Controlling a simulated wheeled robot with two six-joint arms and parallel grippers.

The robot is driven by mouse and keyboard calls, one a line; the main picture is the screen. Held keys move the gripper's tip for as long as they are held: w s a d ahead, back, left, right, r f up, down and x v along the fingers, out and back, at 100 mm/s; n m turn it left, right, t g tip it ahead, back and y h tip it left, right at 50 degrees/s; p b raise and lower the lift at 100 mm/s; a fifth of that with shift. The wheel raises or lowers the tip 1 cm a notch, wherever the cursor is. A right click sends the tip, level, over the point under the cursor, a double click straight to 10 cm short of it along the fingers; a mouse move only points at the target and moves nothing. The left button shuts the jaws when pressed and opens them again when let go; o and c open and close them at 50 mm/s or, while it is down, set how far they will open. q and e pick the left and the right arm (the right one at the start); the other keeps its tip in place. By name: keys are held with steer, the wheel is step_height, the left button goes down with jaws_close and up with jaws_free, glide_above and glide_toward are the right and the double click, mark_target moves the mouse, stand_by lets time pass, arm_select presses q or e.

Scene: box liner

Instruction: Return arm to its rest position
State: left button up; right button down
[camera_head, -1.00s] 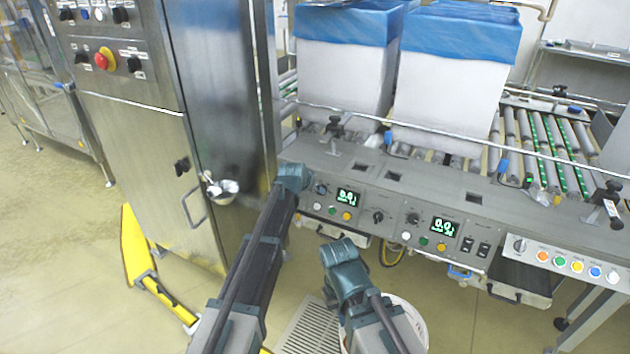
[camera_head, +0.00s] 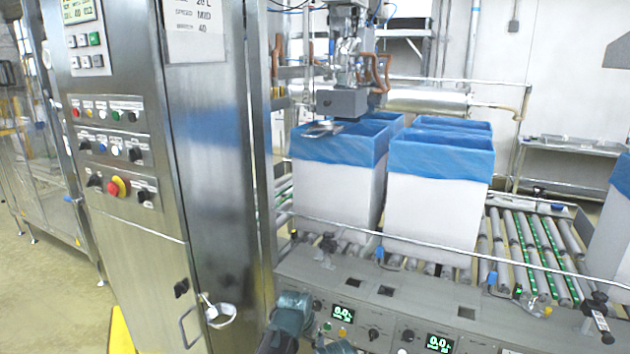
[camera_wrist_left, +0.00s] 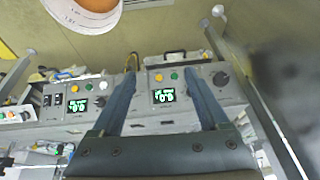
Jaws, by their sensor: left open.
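My left arm comes in at the bottom of the head view, where its teal wrist end (camera_head: 290,312) is in front of the conveyor's control panel. The right gripper itself does not show.
The control panel (camera_head: 400,305) with lit displays runs along the conveyor. White boxes with blue liners (camera_head: 440,155) stand on the rollers. A steel cabinet (camera_head: 215,180) is on the left.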

arm_select(q)
steer(key=s+a+r+g+y+p, duration=0.1)
steer(key=s+r+p, duration=0.2)
steer(key=s, duration=0.4)
steer(key=s+a+r+n+g+p, duration=0.1)
steer(key=s+r+g+p, duration=0.1)
steer(key=s, duration=0.6)
steer(key=s+a+r+g+y+p, duration=0.1)
steer(key=s+a+r+p, duration=0.1)
steer(key=s+r+p, duration=0.3)
steer(key=s, duration=0.2)
steer(key=shift+s+r+g+y, duration=0.3)
steer(key=shift+r, duration=0.1)
